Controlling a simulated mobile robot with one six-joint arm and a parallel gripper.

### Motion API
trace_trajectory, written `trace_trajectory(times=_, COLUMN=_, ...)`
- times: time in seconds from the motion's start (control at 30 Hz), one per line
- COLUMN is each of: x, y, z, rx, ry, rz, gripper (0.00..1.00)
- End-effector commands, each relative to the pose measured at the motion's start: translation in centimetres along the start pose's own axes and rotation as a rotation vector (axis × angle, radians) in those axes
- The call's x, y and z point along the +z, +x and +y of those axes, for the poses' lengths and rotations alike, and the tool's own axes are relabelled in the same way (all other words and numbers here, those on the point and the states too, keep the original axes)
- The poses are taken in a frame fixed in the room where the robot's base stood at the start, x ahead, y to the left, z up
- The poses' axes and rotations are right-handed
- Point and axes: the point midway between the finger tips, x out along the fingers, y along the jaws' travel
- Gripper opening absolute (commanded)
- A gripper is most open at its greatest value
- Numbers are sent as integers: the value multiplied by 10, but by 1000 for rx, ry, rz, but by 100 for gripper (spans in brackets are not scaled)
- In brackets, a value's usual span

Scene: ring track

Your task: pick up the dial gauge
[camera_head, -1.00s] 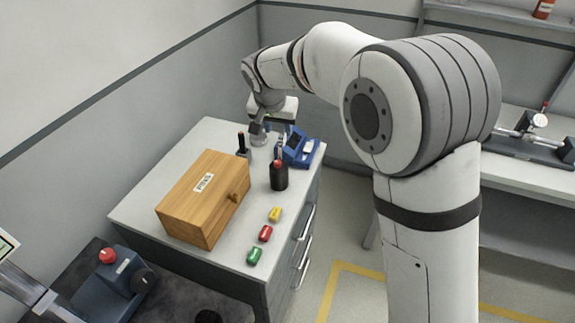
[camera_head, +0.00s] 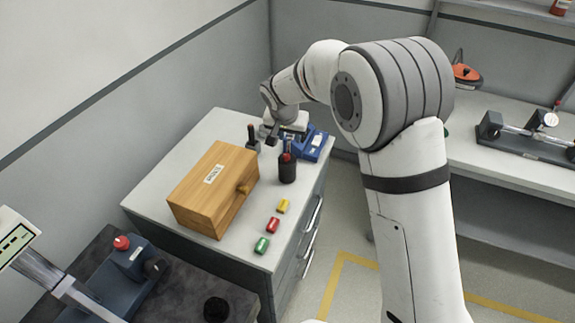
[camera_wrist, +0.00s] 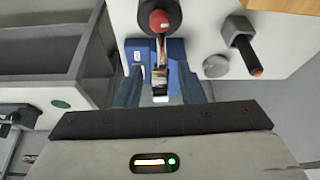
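The dial gauge (camera_head: 550,119) has a small round white face and a red tip. It sits on a dark bench fixture (camera_head: 520,138) on the right-hand bench in the head view. In the wrist view my gripper's fingers (camera_wrist: 160,92) stand apart. A blue device (camera_wrist: 174,50) shows beyond the gap between them, and nothing is clearly held.
A black cylinder with a red top (camera_head: 287,168) stands near the blue device. A wooden box (camera_head: 205,200) and red, yellow and green blocks (camera_head: 273,225) are on the cabinet. A red iron-like object (camera_head: 465,75) stands on the right bench. Floor shows between cabinet and bench.

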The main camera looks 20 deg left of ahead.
Motion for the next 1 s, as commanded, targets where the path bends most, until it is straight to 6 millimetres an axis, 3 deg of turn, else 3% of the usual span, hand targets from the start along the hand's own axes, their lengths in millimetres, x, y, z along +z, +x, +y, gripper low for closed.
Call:
trace_trajectory(times=0.4, x=0, y=0, z=-1, rx=0, ry=-1, rz=0, gripper=0)
trace_trajectory(times=1.0, x=1, y=-1, z=-1, rx=0, ry=-2, rz=0, gripper=0)
